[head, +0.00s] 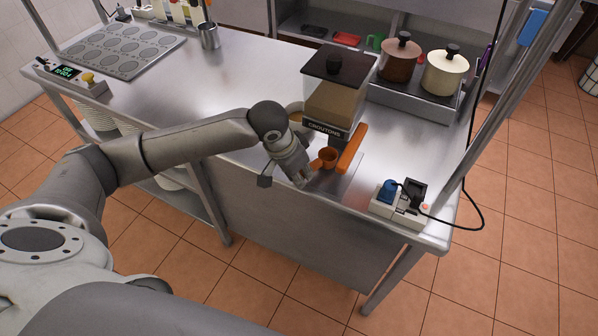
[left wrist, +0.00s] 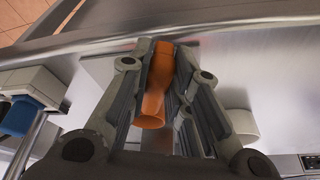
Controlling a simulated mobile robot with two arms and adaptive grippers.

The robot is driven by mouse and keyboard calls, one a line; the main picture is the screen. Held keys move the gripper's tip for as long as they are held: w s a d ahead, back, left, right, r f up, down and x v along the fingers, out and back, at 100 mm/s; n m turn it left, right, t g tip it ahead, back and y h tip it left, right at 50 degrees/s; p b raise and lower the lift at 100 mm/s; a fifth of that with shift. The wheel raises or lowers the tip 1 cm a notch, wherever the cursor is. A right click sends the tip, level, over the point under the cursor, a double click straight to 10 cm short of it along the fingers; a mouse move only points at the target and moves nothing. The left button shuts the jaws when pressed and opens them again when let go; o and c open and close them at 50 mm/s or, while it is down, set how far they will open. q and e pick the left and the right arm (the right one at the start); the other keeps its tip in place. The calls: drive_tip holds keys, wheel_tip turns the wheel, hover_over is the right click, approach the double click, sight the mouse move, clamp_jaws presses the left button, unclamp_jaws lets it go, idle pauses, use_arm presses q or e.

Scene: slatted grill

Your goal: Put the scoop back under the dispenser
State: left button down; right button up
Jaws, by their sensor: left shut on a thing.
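The small orange scoop (head: 327,157) is at the front of the croutons dispenser (head: 334,98), low near the counter's front edge. My left gripper (head: 303,177) is beside it, pointing down, and shut on it. In the left wrist view the scoop (left wrist: 152,108) lies between the two fingers. The dispenser has a dark lid and a label reading CROUTONS. A longer orange bar (head: 352,147) is just right of the scoop. Whether the scoop touches the surface below it cannot be told. My right gripper is not in view.
A power box (head: 398,208) with a blue plug and a black cable stands at the right front corner. Two pots, brown (head: 400,60) and cream (head: 444,72), stand on a raised block behind. A muffin tray (head: 120,50) is at far left. The counter's middle is clear.

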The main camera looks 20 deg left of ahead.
use_arm(q)
drive_tip(key=shift+f, duration=0.6)
drive_tip(key=c, duration=1.3)
unclamp_jaws()
drive_tip(key=shift+o, duration=0.2)
drive_tip(key=shift+r, duration=0.1)
